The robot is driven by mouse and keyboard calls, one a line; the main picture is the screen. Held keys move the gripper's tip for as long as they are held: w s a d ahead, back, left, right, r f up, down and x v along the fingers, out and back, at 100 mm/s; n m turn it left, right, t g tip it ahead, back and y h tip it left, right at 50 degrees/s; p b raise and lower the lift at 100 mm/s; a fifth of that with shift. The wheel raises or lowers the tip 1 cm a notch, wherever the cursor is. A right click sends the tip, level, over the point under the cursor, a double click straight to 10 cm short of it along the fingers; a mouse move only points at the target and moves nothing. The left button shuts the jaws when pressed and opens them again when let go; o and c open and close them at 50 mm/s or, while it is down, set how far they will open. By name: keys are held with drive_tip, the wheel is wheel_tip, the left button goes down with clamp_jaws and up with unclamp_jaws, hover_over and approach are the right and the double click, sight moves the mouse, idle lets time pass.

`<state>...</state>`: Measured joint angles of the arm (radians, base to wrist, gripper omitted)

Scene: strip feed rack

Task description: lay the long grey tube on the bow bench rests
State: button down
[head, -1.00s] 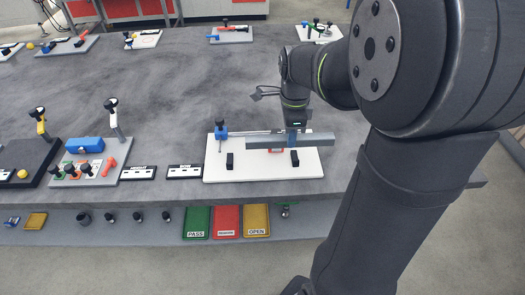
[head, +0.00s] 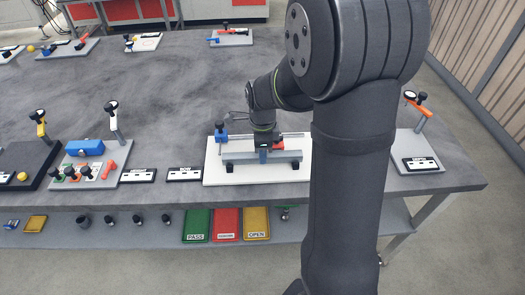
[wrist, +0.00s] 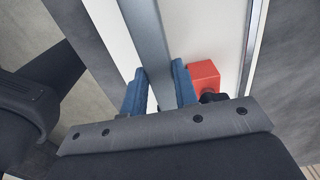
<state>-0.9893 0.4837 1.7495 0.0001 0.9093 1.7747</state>
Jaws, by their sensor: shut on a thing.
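The long grey tube (head: 285,157) lies crosswise over the white bow bench (head: 214,178), roughly level. My gripper (head: 263,152) is shut on it near its middle. In the wrist view the tube (wrist: 147,40) passes between the blue fingers of my gripper (wrist: 158,82). Two black rests, left (head: 230,168) and right (head: 295,165), show under the tube near its ends. The tube looks at or just above them; I cannot tell whether it touches both.
A red block (wrist: 204,74) is close beside the right finger. The BOW label (head: 184,174) is left of the board. A gauge stand (head: 418,140) stands at the right.

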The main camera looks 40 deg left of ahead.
drive_tip(key=c, duration=1.1)
unclamp_jaws()
drive_tip(key=shift+f, duration=0.15)
wheel_tip(320, 180, up, 12)
drive_tip(key=shift+r, duration=0.2)
drive_tip(key=shift+f, duration=0.1)
drive_tip(key=shift+f, duration=4.2)
drive_tip(key=shift+f, duration=0.15)
